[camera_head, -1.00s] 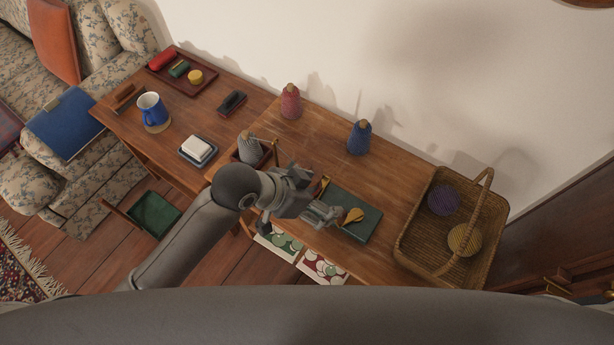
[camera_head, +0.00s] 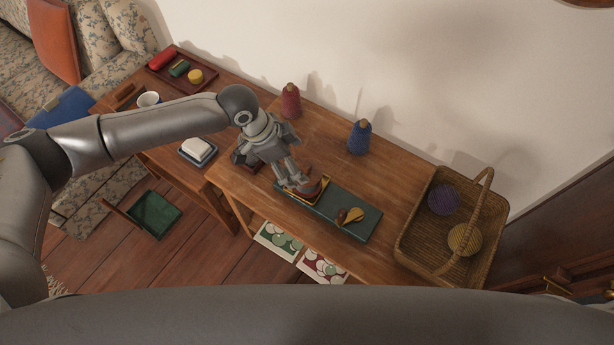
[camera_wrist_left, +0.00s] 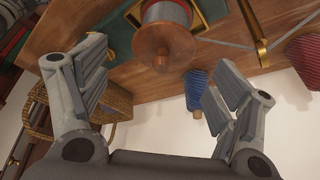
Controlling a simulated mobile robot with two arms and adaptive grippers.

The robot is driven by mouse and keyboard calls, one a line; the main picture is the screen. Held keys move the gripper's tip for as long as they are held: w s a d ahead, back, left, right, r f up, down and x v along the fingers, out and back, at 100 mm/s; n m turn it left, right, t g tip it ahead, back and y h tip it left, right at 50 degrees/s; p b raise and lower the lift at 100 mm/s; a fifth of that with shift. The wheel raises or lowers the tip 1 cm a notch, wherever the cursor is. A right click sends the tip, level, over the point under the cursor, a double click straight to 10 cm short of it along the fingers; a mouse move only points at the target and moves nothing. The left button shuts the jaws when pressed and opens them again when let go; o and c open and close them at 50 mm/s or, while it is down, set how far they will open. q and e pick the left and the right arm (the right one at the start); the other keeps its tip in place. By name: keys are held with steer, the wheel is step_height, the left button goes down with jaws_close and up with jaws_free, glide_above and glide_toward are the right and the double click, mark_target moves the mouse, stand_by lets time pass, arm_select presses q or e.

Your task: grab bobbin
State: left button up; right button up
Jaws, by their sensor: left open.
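The bobbin (camera_wrist_left: 165,40) has a round wooden end and pale grey winding. It sits in a brass-coloured frame (camera_wrist_left: 257,30) on a long green base (camera_head: 345,202). In the head view the bobbin (camera_head: 318,187) is a small reddish-brown shape, partly covered by my gripper. My left gripper (camera_head: 298,180) points down over the left end of the green base. In the left wrist view its two fingers (camera_wrist_left: 158,68) are spread and empty, with the bobbin beyond the gap between them. I cannot tell whether a finger touches it. My right gripper is in neither view.
A red cone of yarn (camera_head: 290,101) and a blue cone (camera_head: 359,138) stand behind the base. A yellow-handled piece (camera_head: 352,216) lies on the base's right part. A wicker basket (camera_head: 408,246) with two yarn balls is at right.

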arm_select(q)
steer(key=shift+w+a, duration=0.25)
steer(key=shift+w, duration=0.05)
steer(key=shift+f, duration=0.45)
steer(key=x, duration=1)
steer(key=shift+p, duration=0.35)
steer(key=shift+r, duration=0.1)
steer(key=c, duration=0.8)
